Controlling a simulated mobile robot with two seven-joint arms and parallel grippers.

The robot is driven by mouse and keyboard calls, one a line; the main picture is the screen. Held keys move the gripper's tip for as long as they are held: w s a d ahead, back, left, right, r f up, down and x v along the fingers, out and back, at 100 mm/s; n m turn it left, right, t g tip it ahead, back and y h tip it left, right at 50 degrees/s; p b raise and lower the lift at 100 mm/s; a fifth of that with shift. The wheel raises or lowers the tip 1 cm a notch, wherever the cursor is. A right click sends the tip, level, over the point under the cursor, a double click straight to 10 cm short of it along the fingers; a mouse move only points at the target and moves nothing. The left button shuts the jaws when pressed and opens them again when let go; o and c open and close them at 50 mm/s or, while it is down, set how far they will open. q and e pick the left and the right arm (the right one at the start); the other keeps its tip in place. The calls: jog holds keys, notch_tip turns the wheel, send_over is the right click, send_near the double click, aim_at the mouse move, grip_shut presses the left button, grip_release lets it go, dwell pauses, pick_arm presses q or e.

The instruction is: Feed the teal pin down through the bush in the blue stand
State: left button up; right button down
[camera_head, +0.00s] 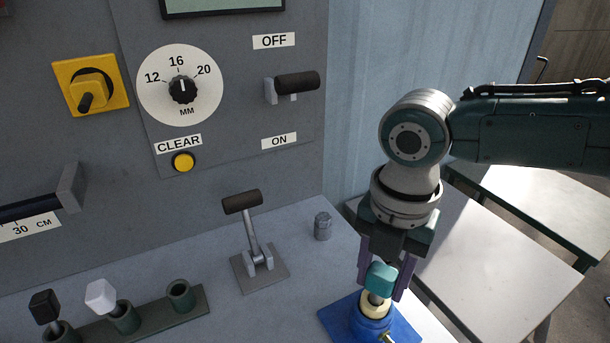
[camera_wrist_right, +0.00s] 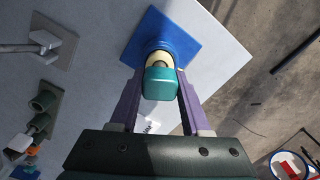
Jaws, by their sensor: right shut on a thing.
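The teal pin (camera_head: 381,277) has a chunky teal head, with a short length of its grey shank showing below. My right gripper (camera_head: 382,286) is shut on that head with its two purple fingers, pointing down over the blue stand (camera_head: 343,318). The cream bush (camera_head: 375,308) sits in the top of the stand, directly under the pin. The shank's lower end is hidden at the bush's mouth, so I cannot tell how deep it is. The right wrist view shows the teal head (camera_wrist_right: 160,84) between the fingers, in line with the cream bush and blue stand (camera_wrist_right: 180,40). My left gripper is not in view.
A small grey metal cylinder (camera_head: 322,226) and a lever (camera_head: 252,235) on a grey plate stand left of my right gripper. A green rack (camera_head: 180,296) with cups is at lower left. The grey control panel (camera_head: 235,190) rises behind. Pale tables (camera_head: 500,240) are at right.

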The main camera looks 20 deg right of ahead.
jog(key=shift+f+b, duration=0.75)
jog(key=shift+f, duration=0.25)
jog(key=shift+c, duration=1.4)
grip_release()
jog(key=shift+r, duration=0.1)
jog(key=shift+r, duration=0.3)
notch_tip(320, 180, up, 9)
jog(key=shift+r+p, duration=0.15)
jog(key=shift+p, duration=0.35)
